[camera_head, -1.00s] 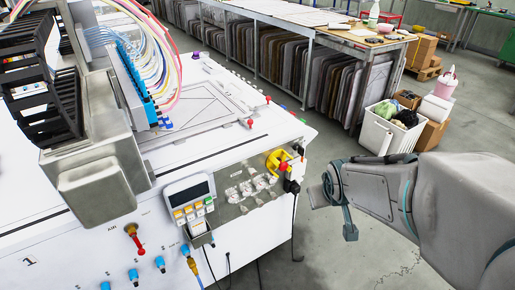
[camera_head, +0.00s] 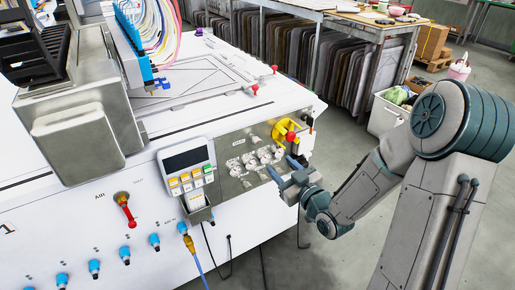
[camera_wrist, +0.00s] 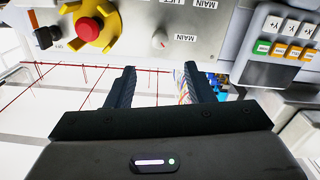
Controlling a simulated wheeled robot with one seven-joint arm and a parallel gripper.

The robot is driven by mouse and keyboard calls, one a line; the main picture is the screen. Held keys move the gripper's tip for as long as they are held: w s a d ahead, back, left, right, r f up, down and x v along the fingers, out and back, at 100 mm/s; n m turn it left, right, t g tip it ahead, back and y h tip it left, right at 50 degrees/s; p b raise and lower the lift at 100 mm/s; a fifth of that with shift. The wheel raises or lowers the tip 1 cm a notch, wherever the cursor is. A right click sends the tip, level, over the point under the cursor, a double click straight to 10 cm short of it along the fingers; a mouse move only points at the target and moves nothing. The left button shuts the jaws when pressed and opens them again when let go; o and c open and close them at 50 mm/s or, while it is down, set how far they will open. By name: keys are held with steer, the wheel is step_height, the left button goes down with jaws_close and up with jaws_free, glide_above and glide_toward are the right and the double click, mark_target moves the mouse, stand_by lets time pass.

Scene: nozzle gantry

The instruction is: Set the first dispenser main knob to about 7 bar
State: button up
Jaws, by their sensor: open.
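A small silvery knob (camera_wrist: 160,40) with a thin red mark sits on the grey control panel (camera_wrist: 215,25) in the wrist view, near printed MAIN labels. My gripper (camera_wrist: 157,75) is open and empty. Its two dark fingers point at the panel, on either side of the knob's line and apart from it. In the head view my gripper (camera_head: 284,169) is at the panel's right part, close in front of it. Several gauges and knobs (camera_head: 255,160) show on the panel there, too small to read. I cannot tell the knob's set value or which dispenser it belongs to.
A red emergency stop on a yellow base (camera_wrist: 90,30) and a black switch (camera_wrist: 45,36) lie left of the knob in the wrist view. A keypad unit (camera_wrist: 285,40) juts out at the right. A red-handled AIR valve (camera_head: 125,208) and hoses are lower left in the head view.

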mark_target(259, 144)
steer(key=x, duration=1.3)
steer(key=shift+w+a+r, duration=0.15)
steer(key=shift+w+a, duration=0.05)
steer(key=shift+w, duration=0.05)
steer(key=c, duration=1)
